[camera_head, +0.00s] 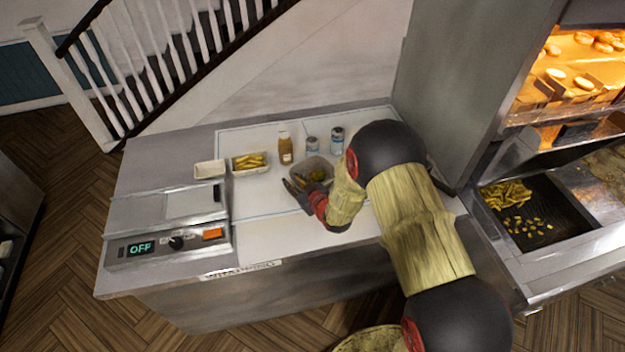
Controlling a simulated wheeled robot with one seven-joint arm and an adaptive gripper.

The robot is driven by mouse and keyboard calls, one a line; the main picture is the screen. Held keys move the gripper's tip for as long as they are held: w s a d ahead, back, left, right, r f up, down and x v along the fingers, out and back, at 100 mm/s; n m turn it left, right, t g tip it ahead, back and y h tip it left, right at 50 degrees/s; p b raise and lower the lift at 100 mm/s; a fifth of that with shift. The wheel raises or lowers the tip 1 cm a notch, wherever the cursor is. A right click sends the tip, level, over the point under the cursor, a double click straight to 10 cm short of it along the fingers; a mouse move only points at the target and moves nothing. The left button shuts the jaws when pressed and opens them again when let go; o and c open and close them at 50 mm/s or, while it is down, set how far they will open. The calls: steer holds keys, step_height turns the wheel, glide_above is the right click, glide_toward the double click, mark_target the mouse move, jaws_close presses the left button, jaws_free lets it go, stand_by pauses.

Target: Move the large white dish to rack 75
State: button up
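My gripper (297,190) is low over the right part of the white counter surface, at the left front corner of a pale square dish (331,173) with some food in it. The fingers are small and dark here, and I cannot tell whether they are open or touch the dish. A small white tray (208,169) sits farther left, beside a pale tray of fries (236,171). I cannot tell which of these is the large white dish. No rack marked 75 can be made out.
A brown bottle (285,150) and two small jars (312,147) (337,141) stand behind the square dish. A metal appliance reading OFF (165,240) fills the counter's left. A fryer bay with fries (540,222) and a lit food cabinet (572,75) are right. The counter's front middle is clear.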

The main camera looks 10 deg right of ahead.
steer(key=shift+w+a+f, duration=0.1)
steer(key=shift+w+f, duration=0.05)
steer(key=shift+w, duration=0.15)
steer(key=shift+c, duration=0.7)
jaws_close()
